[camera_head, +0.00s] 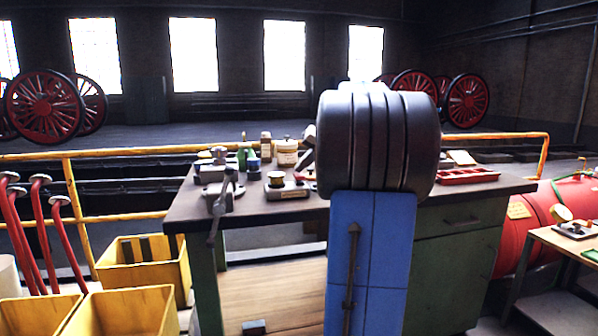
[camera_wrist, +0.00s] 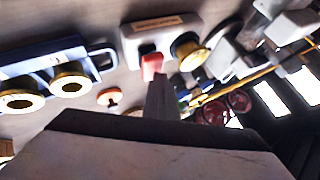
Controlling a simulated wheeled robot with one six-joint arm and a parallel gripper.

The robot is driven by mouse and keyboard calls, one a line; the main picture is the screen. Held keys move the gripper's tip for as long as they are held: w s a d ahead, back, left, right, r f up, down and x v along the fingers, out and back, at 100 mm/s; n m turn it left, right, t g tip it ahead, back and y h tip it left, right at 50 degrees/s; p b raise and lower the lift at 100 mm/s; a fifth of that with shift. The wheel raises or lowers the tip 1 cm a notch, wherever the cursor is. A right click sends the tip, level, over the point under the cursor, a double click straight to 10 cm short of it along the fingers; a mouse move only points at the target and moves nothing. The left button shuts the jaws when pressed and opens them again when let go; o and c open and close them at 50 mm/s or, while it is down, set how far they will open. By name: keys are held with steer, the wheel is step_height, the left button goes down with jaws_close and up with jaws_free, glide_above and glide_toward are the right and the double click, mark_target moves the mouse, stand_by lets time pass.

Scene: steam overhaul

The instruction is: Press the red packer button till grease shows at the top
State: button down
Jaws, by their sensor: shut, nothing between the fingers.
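The packer is a grey block (camera_wrist: 160,36) with a label plate, a brass cup (camera_wrist: 187,46) and a red button (camera_wrist: 152,66) in the wrist view. My gripper (camera_wrist: 161,84) is shut and empty, its narrow grey tip right at the red button's edge. I cannot tell whether it touches or presses it. No grease can be made out at the cup. In the head view the packer (camera_head: 288,190) sits on the dark workbench (camera_head: 262,211), just left of my arm, its brass cup (camera_head: 276,179) on top. My fingertips are hidden there behind my arm.
A blue holder (camera_wrist: 45,62) with brass rings lies beside the packer in the wrist view. A vise (camera_head: 220,195), bottles and a cream tin (camera_head: 287,152) stand left and behind. A red tray (camera_head: 468,175) is at the right. Yellow bins (camera_head: 130,310) stand on the floor at left.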

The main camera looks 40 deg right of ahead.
mark_target(302, 175)
stand_by(0.3)
steer(key=shift+r, duration=1.4)
steer(key=shift+r, duration=2.5)
steer(key=s+a+f+n+g, duration=0.1)
steer(key=s+a+f, duration=0.25)
steer(key=a, duration=0.55)
steer(key=s+a+f+n+g, duration=0.15)
steer(key=a+f, duration=0.25)
steer(key=a, duration=0.6)
steer(key=s+a+f+n+g, duration=0.1)
steer(key=s+a+f, duration=0.25)
steer(key=a, duration=0.55)
steer(key=s+a+f+n, duration=0.2)
steer(key=s+a+f, duration=0.4)
steer(key=s+f, duration=0.4)
steer(key=s+a+f+n, duration=0.2)
steer(key=s+a+f, duration=0.5)
steer(key=s+f, duration=0.2)
steer(key=shift+s+a+f+n+g+h, duration=0.2)
steer(key=shift+s+f+n+g+h, duration=0.15)
steer(key=shift+s+f+g, duration=0.1)
